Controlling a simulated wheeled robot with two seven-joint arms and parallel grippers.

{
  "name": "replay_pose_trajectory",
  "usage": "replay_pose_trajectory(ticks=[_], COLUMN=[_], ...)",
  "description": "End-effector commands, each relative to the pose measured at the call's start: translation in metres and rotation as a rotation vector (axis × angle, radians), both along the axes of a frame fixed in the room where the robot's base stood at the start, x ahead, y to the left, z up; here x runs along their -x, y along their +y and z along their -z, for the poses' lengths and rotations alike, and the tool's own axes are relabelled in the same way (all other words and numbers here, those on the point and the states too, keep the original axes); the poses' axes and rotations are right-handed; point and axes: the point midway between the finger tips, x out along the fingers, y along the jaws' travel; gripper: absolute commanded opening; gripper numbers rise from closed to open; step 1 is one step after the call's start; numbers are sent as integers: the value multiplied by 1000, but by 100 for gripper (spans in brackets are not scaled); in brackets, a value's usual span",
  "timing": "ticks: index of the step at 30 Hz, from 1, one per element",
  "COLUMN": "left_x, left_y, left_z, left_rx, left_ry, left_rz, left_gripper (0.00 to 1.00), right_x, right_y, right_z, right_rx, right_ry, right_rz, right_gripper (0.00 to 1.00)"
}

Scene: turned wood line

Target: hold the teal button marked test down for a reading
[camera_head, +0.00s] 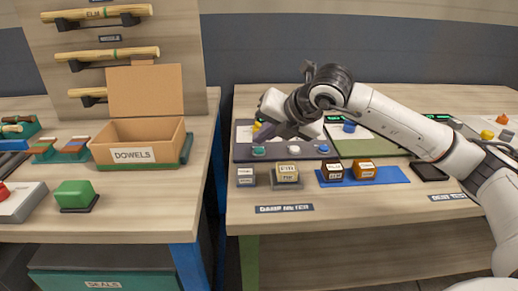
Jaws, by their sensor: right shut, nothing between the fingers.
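The teal button (258,151) sits near the front left of a dark panel (244,158) on the right-hand bench. Its marking is too small to read. My right gripper (262,135) comes in from the right and is shut and empty. Its dark fingers point down and left, just behind and above the teal button in the picture. I cannot tell whether they touch anything. The gripper hides part of the panel and part of a yellow button (257,127). My left gripper is not in view.
A white button (294,150) and a blue button (323,148) share the panel's front row. Several labelled blocks, including a yellowish one (287,172), stand in front. A green mat (350,148) lies right. A gap separates this bench from the left one, with a dowels box (140,155).

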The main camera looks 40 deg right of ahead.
Motion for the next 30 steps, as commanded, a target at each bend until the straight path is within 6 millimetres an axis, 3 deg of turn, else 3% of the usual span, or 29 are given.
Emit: replay_pose_trajectory(ticks=[17,30], left_x=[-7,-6], left_y=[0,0], left_z=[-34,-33], left_rx=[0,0], left_ry=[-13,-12], left_rz=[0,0], left_gripper=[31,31], right_x=[0,0], right_y=[1,0], right_z=[-49,-50], right_rx=[-2,-1], right_ry=[-1,-1], right_rz=[0,-1], right_gripper=[0,0])
